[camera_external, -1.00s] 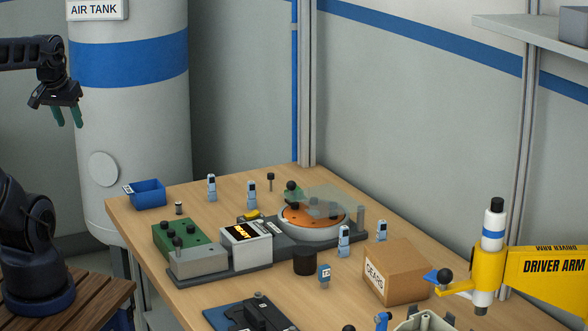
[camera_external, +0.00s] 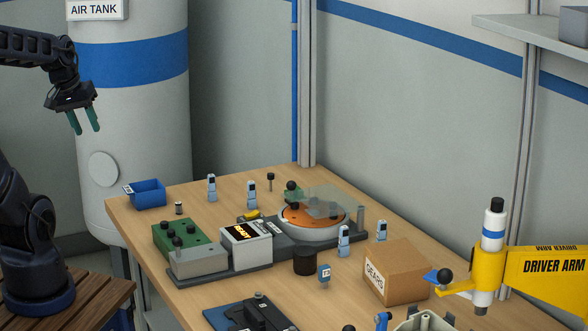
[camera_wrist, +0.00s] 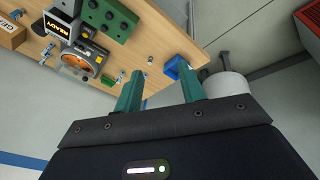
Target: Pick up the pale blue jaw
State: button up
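Several upright pale blue pieces with dark faces stand on the wooden table: two at the back, the left one (camera_external: 211,187) and the right one (camera_external: 251,195), and two near the cardboard box, one (camera_external: 343,241) and another (camera_external: 381,231). I cannot tell which is the jaw. Small pale blue pieces also show in the wrist view (camera_wrist: 121,76). My gripper (camera_external: 86,129), with green fingers, hangs in the air in front of the air tank, left of and above the table. Its fingers are apart and empty, also in the wrist view (camera_wrist: 159,69).
A blue bin (camera_external: 149,194) stands at the table's back left corner. A green block (camera_external: 178,238), a READY display box (camera_external: 246,247) and an orange turntable (camera_external: 313,216) fill the middle. The GEARS box (camera_external: 397,270) and yellow driver arm (camera_external: 545,267) are at right.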

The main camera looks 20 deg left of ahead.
jog(key=w+d+f+n+g+h, duration=0.1)
jog(key=w+d+f+n+h, duration=0.4)
jog(key=w, duration=0.3)
jog(key=w+d+f+n+h, duration=0.4)
jog(key=w+d+n, duration=0.25)
jog(key=w, duration=0.25)
jog(key=n+t, duration=0.6)
jog(key=n, duration=0.6)
send_near(214, 178)
jog(key=x, duration=0.5)
jog(key=shift+w+a+f, duration=0.15)
jog(key=shift+w+a, duration=0.25)
jog(key=shift+x, duration=2.65)
jog(key=shift+s+d, duration=0.1)
jog(key=shift+d, duration=0.05)
grip_shut()
